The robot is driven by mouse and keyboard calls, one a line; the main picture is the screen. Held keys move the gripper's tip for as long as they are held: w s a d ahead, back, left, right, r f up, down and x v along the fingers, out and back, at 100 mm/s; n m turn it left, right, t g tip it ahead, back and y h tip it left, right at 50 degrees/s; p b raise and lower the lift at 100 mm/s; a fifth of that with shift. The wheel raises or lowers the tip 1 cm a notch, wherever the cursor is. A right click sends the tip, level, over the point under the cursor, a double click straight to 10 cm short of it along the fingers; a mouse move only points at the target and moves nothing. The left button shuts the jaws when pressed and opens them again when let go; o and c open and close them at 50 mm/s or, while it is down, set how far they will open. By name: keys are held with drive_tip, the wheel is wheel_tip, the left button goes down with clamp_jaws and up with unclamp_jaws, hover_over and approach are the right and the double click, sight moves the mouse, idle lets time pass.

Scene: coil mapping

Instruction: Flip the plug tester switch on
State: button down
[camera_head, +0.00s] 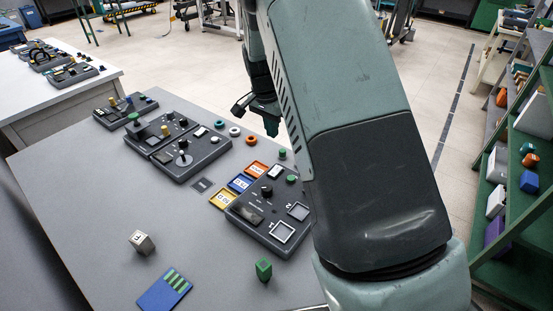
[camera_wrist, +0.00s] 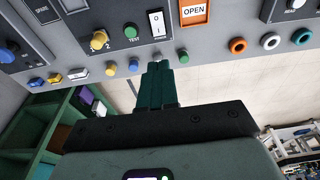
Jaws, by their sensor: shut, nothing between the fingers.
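My gripper (camera_wrist: 158,68) is shut and empty, its dark green fingers together. In the wrist view the tips lie just below the edge of a dark panel (camera_wrist: 205,45). A white rocker switch (camera_wrist: 157,22) marked O and I sits on this panel, slightly above the tips in the picture; no contact shows. I cannot tell the rocker's tilt. In the head view my gripper (camera_head: 270,124) hangs near the table's far edge, partly hidden by my arm.
An orange OPEN tag (camera_wrist: 194,12) lies beside the rocker. Orange, white and teal rings (camera_wrist: 270,41) sit to the right. In the head view, more dark panels (camera_head: 187,150) and loose blocks stand on the grey table (camera_head: 85,205). A green shelf (camera_head: 525,230) stands at right.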

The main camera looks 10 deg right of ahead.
sight(277, 168)
drive_tip(key=f, duration=0.4)
drive_tip(key=w+d+f, duration=0.1)
drive_tip(key=f, duration=0.8)
drive_tip(key=shift+w+d+f, duration=0.25)
drive_tip(key=shift+f, duration=0.15)
drive_tip(key=shift+d+f, duration=0.15)
drive_tip(key=shift+f, duration=0.1)
drive_tip(key=shift+s+a+r, duration=0.2)
drive_tip(key=shift+s+a, duration=0.35)
drive_tip(key=shift+a, duration=0.1)
